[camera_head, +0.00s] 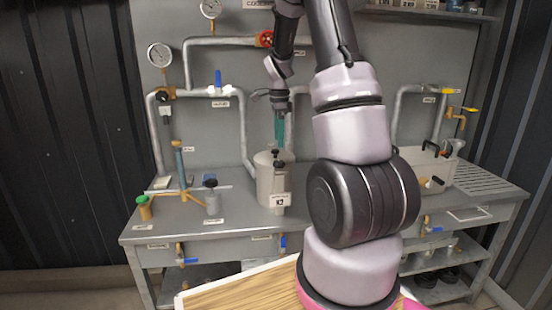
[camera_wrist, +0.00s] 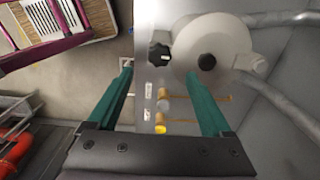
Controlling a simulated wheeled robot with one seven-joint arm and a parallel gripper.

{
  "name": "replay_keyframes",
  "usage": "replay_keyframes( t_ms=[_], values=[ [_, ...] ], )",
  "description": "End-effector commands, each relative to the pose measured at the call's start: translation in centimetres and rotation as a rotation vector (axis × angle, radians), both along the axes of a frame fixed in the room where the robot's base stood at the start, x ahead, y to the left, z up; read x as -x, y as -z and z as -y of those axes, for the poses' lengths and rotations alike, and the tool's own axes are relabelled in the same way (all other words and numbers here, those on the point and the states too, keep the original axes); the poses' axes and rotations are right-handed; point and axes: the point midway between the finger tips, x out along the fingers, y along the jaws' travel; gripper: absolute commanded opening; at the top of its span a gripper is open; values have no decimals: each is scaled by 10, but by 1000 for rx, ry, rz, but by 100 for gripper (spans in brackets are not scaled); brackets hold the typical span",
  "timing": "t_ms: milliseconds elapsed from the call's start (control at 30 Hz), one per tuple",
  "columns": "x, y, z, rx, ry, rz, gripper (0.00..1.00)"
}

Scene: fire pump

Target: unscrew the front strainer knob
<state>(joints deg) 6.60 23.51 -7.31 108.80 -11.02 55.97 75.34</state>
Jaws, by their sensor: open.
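The strainer (camera_head: 268,185) is a pale grey pot with a round lid on the bench, with dark knobs on top. A black lobed knob (camera_wrist: 159,54) stands at the lid's front edge, and a second black knob (camera_wrist: 207,62) sits on the lid (camera_wrist: 225,48). In the head view the front dark knob (camera_head: 279,165) is small. My gripper (camera_head: 280,132) points down above the strainer, with teal fingers. In the wrist view my gripper (camera_wrist: 158,69) is open and empty. The front knob shows between and just beyond its fingertips; I cannot tell the height gap.
Pipes with a blue-handled valve (camera_head: 218,80) run behind.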

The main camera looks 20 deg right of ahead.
Motion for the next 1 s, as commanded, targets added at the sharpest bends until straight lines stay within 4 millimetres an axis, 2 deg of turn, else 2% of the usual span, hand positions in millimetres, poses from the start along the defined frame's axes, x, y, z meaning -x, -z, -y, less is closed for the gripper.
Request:
replay_keyframes(
  t_ms=[200, 400, 600, 833, 867, 1000],
  values=[
    [1, 44, 0, -1, -1, -5, 84],
    [1, 73, 0, -2, 0, -2, 84],
    [0, 85, 0, -1, -1, 0, 84],
    [0, 85, 0, -1, -1, 1, 84],
    [0, 85, 0, -1, -1, 0, 80],
    [0, 85, 0, -1, -1, 0, 26]
  ],
)
